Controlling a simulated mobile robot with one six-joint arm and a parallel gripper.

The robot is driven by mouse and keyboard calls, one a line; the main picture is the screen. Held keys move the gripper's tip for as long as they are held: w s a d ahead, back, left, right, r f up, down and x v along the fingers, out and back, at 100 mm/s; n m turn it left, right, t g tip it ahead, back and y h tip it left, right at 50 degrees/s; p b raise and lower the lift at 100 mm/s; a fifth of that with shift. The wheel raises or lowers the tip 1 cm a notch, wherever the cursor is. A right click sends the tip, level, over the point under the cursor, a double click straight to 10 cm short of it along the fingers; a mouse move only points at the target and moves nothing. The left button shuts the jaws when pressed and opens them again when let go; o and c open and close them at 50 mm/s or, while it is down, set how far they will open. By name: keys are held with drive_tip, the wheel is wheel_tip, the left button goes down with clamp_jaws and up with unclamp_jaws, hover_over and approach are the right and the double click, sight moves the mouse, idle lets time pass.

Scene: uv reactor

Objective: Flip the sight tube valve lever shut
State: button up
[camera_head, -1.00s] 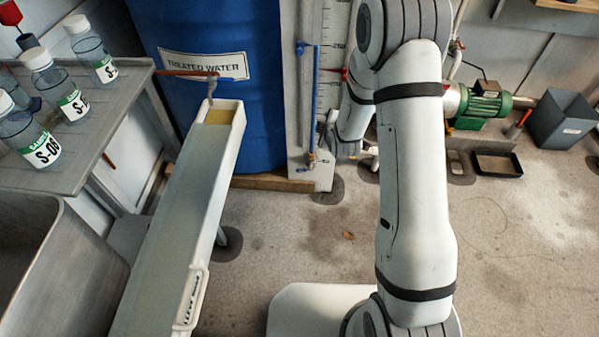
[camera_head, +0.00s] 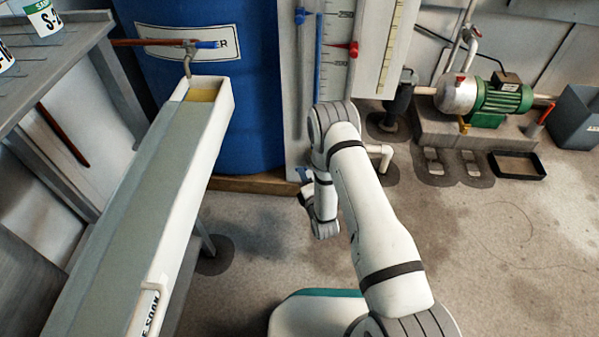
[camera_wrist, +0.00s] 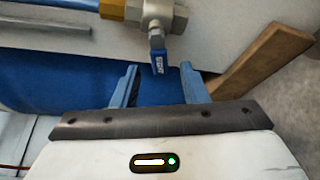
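The sight tube (camera_head: 319,60) is a blue column on a pale scale board, left of a red pointer. In the wrist view its blue tube (camera_wrist: 75,3) runs into a brass fitting and a metal valve body (camera_wrist: 162,14). The blue valve lever (camera_wrist: 157,58) sticks out from the valve body, across the line of the tube, its end towards my gripper. My gripper (camera_wrist: 158,67) is open, with one blue finger on each side of the lever's end in the picture. I see no contact. In the head view my arm hides part of the valve area.
A blue drum (camera_head: 225,110) stands left of the board on a wooden base (camera_head: 255,184). A long white trough (camera_head: 130,205) runs along the left. A green pump (camera_head: 500,98) and a black tray (camera_head: 517,165) are at the right. The floor between is mostly clear.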

drive_tip(key=shift+b+x, duration=0.7)
drive_tip(key=shift+x, duration=1.65)
drive_tip(key=shift+c, duration=0.2)
clamp_jaws()
